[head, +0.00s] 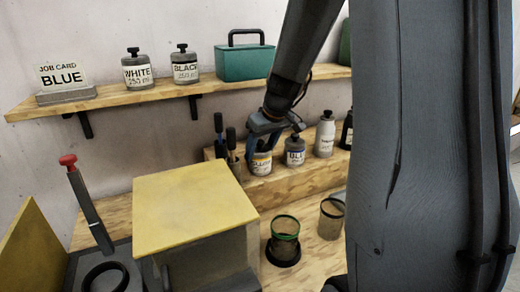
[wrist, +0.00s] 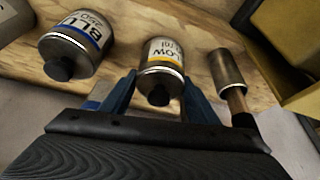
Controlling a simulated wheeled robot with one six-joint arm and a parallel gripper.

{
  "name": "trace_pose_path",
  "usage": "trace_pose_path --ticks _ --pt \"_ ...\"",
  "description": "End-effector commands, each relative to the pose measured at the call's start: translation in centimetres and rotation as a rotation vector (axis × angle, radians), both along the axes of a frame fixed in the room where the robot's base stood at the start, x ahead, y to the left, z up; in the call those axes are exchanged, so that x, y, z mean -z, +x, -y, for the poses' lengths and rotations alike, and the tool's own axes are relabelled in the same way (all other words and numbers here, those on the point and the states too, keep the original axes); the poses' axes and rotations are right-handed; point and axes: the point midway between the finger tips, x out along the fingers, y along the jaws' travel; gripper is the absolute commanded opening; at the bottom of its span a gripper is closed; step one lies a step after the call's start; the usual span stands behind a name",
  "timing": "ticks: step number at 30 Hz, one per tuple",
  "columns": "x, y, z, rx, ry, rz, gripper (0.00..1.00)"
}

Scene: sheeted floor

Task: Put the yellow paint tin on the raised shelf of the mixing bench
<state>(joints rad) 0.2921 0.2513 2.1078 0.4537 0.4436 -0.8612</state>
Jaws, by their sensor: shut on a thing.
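The yellow paint tin (head: 261,163) has a white label with a yellow band and a dark cap. It is upright at the left part of the raised shelf (head: 310,178) of the mixing bench. My gripper (head: 265,130) comes down from above and is shut on it. In the wrist view the tin (wrist: 161,62) sits between the two blue fingers (wrist: 158,88). It looks to be on the shelf wood, but I cannot tell whether its base touches. The fingers hide part of its top in the head view.
A blue tin (head: 295,151) stands just right of the yellow one, then a white bottle (head: 325,134). Dark-handled tools (head: 231,145) stand close on the left. A yellow-topped box (head: 195,205) and a green-rimmed strainer (head: 285,228) are in front. A wall shelf (head: 150,97) is above.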

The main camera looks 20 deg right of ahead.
Motion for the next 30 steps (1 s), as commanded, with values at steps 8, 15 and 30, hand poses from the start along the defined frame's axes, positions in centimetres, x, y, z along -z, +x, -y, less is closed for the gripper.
trace_pose_path --ticks 8,15,30 --pt "0.2 0.0 0.0 0.000 0.000 0.000 0.73" --pt "0.2 0.0 0.0 0.000 0.000 0.000 0.73" --pt "-5.6 -2.3 0.5 0.001 -0.002 0.005 0.73"
